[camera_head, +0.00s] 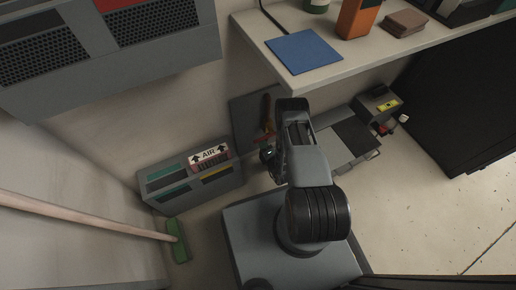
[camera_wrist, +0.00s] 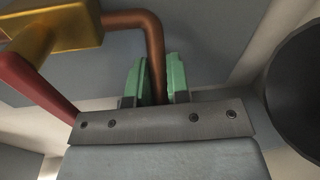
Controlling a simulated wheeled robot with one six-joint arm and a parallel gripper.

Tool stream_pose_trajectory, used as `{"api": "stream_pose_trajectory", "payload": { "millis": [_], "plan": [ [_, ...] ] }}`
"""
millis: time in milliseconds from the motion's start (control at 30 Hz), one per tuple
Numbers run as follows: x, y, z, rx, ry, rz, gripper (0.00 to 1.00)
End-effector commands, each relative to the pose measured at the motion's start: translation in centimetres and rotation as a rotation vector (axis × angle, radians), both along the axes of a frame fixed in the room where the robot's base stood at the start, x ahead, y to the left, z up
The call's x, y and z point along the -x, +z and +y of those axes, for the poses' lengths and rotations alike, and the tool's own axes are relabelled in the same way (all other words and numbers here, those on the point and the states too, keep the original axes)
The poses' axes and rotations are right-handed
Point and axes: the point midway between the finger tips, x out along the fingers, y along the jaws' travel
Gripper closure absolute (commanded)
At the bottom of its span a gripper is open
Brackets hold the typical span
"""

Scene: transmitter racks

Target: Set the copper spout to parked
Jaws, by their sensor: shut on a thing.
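The copper spout (camera_wrist: 154,38) is a bent pipe in the wrist view. It runs right from a brass block (camera_wrist: 62,24) and bends down between the green finger pads of my gripper (camera_wrist: 156,78). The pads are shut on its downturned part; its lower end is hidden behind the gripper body. A red bar (camera_wrist: 36,86) slants down from the brass block at left. In the head view, a small orange-brown part of the spout assembly (camera_head: 266,106) shows against a grey panel, just left of my arm, which hides much of that area.
A grey box labelled AIR (camera_head: 190,176) stands left of my arm. A broom with a green head (camera_head: 179,241) leans nearby. A shelf (camera_head: 340,68) with a blue mat (camera_head: 303,52) overhangs above. Open floor (camera_head: 415,215) lies to the right. A dark round object (camera_wrist: 298,85) is close at right in the wrist view.

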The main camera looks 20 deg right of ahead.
Motion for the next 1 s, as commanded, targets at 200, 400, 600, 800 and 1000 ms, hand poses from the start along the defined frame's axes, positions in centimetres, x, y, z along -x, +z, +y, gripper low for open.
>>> {"api": "stream_pose_trajectory", "payload": {
  "millis": [200, 400, 600, 800, 1000],
  "plan": [
    [0.15, -0.06, -1.11, 0.006, -0.057, 0.001, 1.0],
    [0.13, -0.06, -1.25, 0.007, -0.064, 0.001, 1.0],
    [0.1, -0.05, -1.19, 0.007, -0.063, 0.0, 0.8],
    [0.05, -0.03, -0.87, 0.005, -0.054, 0.0, 0.61],
    [0.04, -0.02, -0.77, 0.003, -0.051, 0.001, 0.58]
  ]
}}
